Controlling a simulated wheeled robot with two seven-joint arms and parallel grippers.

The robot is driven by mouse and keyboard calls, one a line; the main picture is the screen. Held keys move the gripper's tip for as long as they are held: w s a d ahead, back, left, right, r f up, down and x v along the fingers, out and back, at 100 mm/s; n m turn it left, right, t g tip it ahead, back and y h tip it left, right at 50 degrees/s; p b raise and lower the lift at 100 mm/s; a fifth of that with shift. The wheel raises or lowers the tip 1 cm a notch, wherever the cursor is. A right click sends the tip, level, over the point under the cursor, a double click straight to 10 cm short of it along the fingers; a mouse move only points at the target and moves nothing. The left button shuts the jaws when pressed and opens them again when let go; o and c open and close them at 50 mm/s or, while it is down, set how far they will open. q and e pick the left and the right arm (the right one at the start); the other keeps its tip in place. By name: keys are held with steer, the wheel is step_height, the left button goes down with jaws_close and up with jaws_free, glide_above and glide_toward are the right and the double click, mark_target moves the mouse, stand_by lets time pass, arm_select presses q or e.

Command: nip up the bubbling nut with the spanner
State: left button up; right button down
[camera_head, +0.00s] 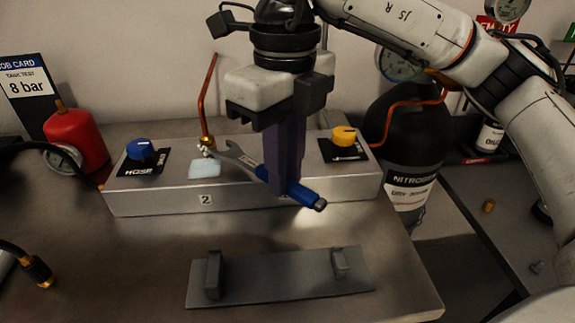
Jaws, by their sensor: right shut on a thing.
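My right gripper (285,185) points down over the metal manifold block (250,205), its purple fingers shut on the blue handle of the spanner (243,160). The spanner slants up to the left, with its steel open end close beside the brass nut (207,142) at the foot of a copper pipe (207,90). White foam shows around the nut's base. I cannot tell whether the jaw is around the nut or only beside it. My left gripper is not in view.
The block carries a blue knob (140,149) and a yellow knob (344,134). A grey rack with two uprights (280,280) lies empty in front. A red cylinder (76,138) stands left, a black nitrogen bottle (408,140) right. A hose end (38,271) lies at lower left.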

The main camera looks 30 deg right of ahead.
mark_target(261, 168)
steer(key=shift+r, duration=0.1)
stand_by(0.6)
steer(key=shift+w+a+p, duration=0.15)
steer(key=shift+w+a, duration=0.05)
steer(key=shift+w, duration=0.35)
steer(key=shift+w+a+p, duration=0.15)
steer(key=shift+w+a, duration=0.05)
steer(key=shift+w, duration=0.3)
steer(key=shift+w+a+p, duration=0.15)
steer(key=shift+w+a, duration=0.05)
steer(key=shift+w, duration=0.3)
steer(key=shift+w+a+p, duration=0.15)
steer(key=shift+w, duration=0.35)
stand_by(0.8)
steer(key=c, duration=2.3)
jaws_free()
jaws_close()
steer(key=shift+a, duration=0.1)
